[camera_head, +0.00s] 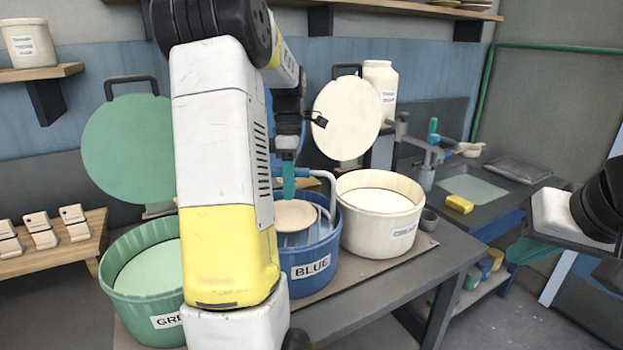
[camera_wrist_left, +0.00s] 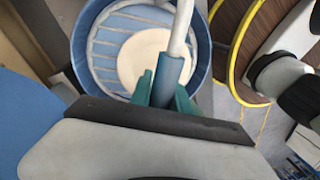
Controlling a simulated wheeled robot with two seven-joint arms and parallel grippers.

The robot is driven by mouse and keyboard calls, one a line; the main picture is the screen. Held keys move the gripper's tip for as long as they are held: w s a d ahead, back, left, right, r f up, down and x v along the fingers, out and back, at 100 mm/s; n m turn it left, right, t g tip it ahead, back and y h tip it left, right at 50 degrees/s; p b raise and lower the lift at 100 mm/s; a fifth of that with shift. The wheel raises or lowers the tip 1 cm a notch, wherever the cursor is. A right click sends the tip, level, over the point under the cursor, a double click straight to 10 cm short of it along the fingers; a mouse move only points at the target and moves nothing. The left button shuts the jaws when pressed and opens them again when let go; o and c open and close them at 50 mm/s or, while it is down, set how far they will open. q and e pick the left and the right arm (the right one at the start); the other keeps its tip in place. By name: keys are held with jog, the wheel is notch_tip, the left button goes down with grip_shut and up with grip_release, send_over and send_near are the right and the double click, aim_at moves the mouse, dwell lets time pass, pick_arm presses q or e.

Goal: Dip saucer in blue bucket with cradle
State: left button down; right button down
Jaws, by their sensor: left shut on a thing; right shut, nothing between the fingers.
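The blue bucket (camera_head: 318,277), labelled BLUE, stands on the table between a green and a cream bucket. The beige round saucer (camera_head: 295,214) rests in the wire cradle (camera_head: 325,187) within the bucket's rim, and my arm partly covers this area. The saucer (camera_wrist_left: 142,58) and the cradle's ribs (camera_wrist_left: 103,47) show inside the bucket in the left wrist view. My left gripper (camera_head: 288,188) is shut on the cradle's handle above the bucket. Its teal fingers close on the handle's blue grip (camera_wrist_left: 169,77). My right gripper (camera_head: 524,251) is shut and empty, far right.
The green bucket (camera_head: 130,300) is left, the cream bucket (camera_head: 385,225) right, close beside the blue one. Round green (camera_head: 127,150) and cream (camera_head: 346,118) lids stand behind. A sink (camera_head: 472,188) with a yellow sponge (camera_head: 459,204) is at the right. Tiles on a wooden rack (camera_head: 95,222) are left.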

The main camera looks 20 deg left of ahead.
aim_at(291, 215)
pick_arm(q)
jog(key=shift+f, duration=5.6)
jog(key=shift+r, duration=0.1)
jog(key=shift+r, duration=8.65)
